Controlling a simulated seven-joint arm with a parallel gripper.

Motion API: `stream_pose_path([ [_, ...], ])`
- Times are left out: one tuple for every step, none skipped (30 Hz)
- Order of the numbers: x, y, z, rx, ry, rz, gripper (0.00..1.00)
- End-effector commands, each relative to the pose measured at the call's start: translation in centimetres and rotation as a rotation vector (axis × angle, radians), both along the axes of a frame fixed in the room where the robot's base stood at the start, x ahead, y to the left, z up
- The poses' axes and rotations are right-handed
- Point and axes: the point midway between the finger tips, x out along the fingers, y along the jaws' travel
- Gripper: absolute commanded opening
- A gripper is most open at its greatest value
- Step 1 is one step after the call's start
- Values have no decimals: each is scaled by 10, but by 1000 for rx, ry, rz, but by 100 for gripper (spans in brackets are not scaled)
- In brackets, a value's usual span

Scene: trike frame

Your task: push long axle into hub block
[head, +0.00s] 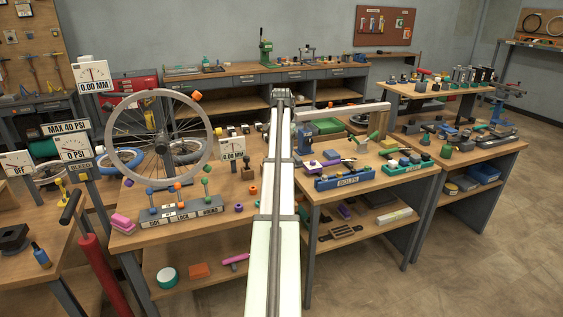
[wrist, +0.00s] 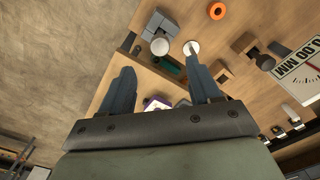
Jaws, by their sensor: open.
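My gripper (wrist: 159,61) shows in the wrist view with its two blue-grey fingers wide apart and nothing visible held between them. The tip of its right finger overlaps a pale round disc (wrist: 192,47) in the picture; I cannot tell whether they touch. Beyond the gap between the fingers are grey blocks (wrist: 166,22) and a whitish round end (wrist: 160,46) on the wooden bench. I cannot tell for sure which of these parts is the long axle or the hub block. In the head view my arm hides part of the bench, and the gripper is hard to make out.
A spoked wheel (head: 158,135) stands on the left bench. A blue bolts tray (head: 345,182) sits on the right bench. An orange ring (wrist: 217,11) lies beyond the fingers.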

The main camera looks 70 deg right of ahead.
Motion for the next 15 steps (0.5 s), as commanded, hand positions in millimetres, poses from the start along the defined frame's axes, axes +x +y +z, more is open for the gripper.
stream_pose_path([
  [0,-1,7,-1,-1,0,62],
  [0,-1,10,-1,-1,0,62],
  [0,-1,14,-1,0,0,62],
  [0,-1,16,-1,0,0,62],
  [0,0,17,0,0,0,62],
  [0,0,19,0,0,0,62],
  [0,0,20,0,0,0,62],
  [0,0,21,0,0,0,62],
  [0,0,21,0,0,0,62],
  [0,0,22,0,0,0,62],
  [0,0,22,1,0,0,62],
  [0,0,22,1,0,0,62],
  [0,0,22,1,0,0,62],
  [0,0,22,0,0,0,62],
  [0,0,22,0,0,0,62],
])
